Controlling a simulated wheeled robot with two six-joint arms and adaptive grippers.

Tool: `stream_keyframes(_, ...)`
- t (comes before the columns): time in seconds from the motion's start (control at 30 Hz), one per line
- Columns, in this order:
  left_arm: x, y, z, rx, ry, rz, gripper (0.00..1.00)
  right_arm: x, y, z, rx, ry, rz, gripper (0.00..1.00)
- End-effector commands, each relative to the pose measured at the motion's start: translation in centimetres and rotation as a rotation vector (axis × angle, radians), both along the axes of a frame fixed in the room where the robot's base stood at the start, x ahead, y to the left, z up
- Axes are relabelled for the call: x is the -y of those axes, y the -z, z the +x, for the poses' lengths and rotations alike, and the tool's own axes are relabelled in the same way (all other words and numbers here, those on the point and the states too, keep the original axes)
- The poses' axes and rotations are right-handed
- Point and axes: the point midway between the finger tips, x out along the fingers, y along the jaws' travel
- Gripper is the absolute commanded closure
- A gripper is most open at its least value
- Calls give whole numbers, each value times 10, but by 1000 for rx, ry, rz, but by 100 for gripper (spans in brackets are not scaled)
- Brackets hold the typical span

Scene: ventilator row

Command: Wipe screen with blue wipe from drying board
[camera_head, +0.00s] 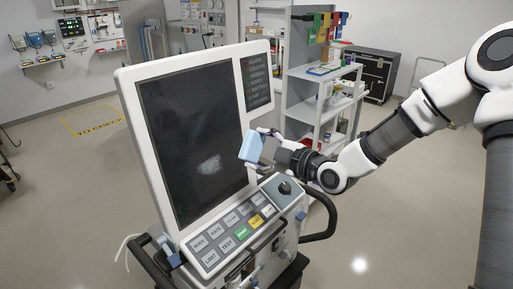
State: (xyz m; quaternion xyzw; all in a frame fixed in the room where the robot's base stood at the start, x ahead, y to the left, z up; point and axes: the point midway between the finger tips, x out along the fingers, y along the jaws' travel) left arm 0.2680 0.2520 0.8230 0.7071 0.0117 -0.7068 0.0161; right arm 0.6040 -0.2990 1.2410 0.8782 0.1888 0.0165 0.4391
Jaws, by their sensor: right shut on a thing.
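A ventilator with a dark screen (185,125) in a white frame stands in the middle of the head view. A pale, whitish smudge (209,165) shows on the lower right part of the screen. My right gripper (260,149) comes in from the right and is shut on a light blue wipe (251,146). The wipe is in front of the right edge of the screen frame, to the right of the smudge. I cannot tell whether it touches the frame. My left gripper is not in view.
Below the screen is a button panel (228,228) with a dark knob (285,187), close under my right gripper. Black handles (322,222) stick out at the sides. Behind stands a shelf unit (302,88) with several coloured cloths (327,27) hanging on top. Open floor lies to the left.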

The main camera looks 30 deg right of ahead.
Motion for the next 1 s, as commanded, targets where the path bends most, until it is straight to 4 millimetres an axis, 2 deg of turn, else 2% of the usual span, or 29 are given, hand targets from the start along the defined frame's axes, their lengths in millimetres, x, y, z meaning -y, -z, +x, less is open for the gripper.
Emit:
stream_keyframes(0.27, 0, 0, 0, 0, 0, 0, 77, 0, 0, 0, 0, 0, 0, 52)
stream_keyframes(0.47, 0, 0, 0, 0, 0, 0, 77, 4, -19, 0, 3, 48, -2, 52)
stream_keyframes(0.57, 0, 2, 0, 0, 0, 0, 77, -10, -23, -7, -2, 77, -8, 52)
stream_keyframes(0.67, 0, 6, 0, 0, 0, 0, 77, -31, -11, -15, -7, 84, -11, 52)
stream_keyframes(0.8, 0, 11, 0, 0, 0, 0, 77, -69, 23, -30, -9, 57, -11, 52)
stream_keyframes(0.9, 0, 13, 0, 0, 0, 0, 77, -87, 45, -38, -6, 24, -5, 52)
stream_keyframes(1.0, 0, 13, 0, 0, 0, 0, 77, -97, 55, -39, -1, 1, -2, 52)
